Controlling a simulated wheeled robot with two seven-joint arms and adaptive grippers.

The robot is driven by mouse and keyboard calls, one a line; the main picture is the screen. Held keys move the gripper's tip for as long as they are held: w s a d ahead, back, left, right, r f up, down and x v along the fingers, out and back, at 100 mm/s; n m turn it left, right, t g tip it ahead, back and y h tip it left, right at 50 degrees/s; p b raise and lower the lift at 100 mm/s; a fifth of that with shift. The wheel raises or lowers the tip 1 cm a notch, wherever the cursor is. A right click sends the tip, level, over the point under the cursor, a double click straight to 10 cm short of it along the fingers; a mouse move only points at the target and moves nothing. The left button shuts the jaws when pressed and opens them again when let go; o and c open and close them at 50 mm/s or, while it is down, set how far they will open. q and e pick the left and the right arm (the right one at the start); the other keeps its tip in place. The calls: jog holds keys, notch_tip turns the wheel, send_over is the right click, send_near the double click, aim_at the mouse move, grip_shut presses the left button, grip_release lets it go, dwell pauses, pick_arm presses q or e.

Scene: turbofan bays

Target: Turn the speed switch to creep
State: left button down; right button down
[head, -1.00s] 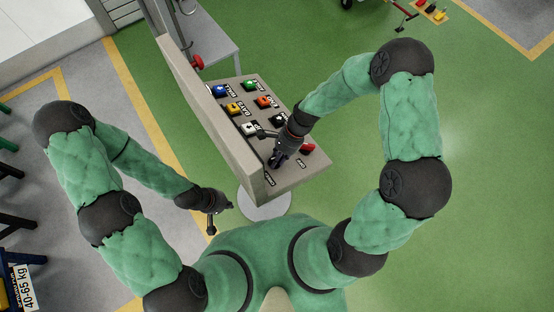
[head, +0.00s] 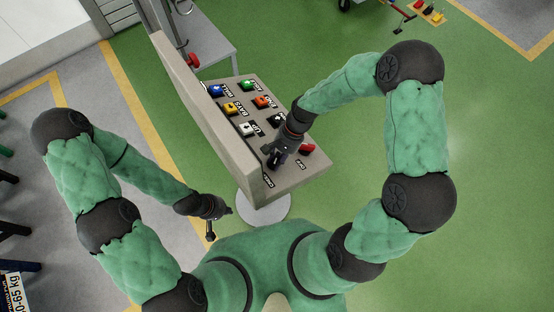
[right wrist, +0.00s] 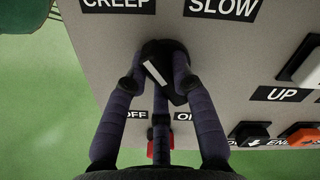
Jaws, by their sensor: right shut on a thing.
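The speed switch is a black knob (right wrist: 158,70) with a white pointer bar, seen in the right wrist view below the CREEP and SLOW labels. Its bar is tilted, with the upper end leaning left toward the CREEP label (right wrist: 118,4). The SLOW label (right wrist: 223,7) is to the upper right. My right gripper (right wrist: 160,88) is shut on the knob, its fingers around it. In the head view the right gripper (head: 275,156) covers the switch on the panel's near part. My left gripper (head: 211,220) hangs left of the panel, away from it; its jaw state is unclear.
The tilted grey control panel (head: 285,182) carries several coloured buttons. A red button (head: 308,149) is right of the right gripper. A tall grey side plate (head: 195,95) borders the panel on the left. Green floor is free to the right.

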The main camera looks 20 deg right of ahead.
dwell(0.5)
jog(key=c, duration=1)
grip_release()
jog(key=shift+c, duration=0.2)
jog(key=shift+w+d+r, duration=0.1)
jog(key=v, duration=1.1)
jog(key=shift+r, duration=0.35)
jog(key=shift+d, duration=0.1)
